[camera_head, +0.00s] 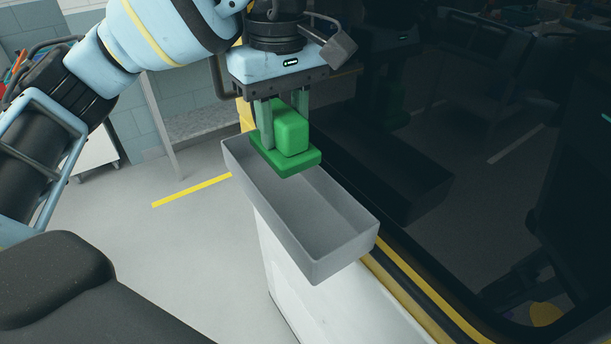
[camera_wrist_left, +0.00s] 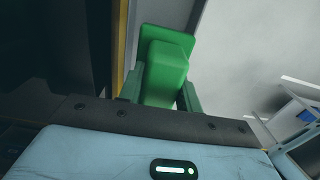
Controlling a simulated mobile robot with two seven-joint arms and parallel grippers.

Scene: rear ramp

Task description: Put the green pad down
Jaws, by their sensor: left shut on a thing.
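The green pad (camera_head: 291,130) has a block-shaped upper part on a wider flat base. My left gripper (camera_head: 284,122) points down and is shut on the block part, with one finger on each side. The pad is over the far end of an open grey tray (camera_head: 345,249); I cannot tell whether its base touches the tray. The pad also shows in the left wrist view (camera_wrist_left: 167,73), between the fingers of my left gripper (camera_wrist_left: 160,95). The rest of the tray looks empty. My right gripper is not in view.
The tray sits on a narrow white stand (camera_head: 289,278). A dark glossy panel (camera_head: 450,150) rises close on the right and reflects the tray and arm. A yellow line (camera_head: 192,190) marks the open grey floor on the left.

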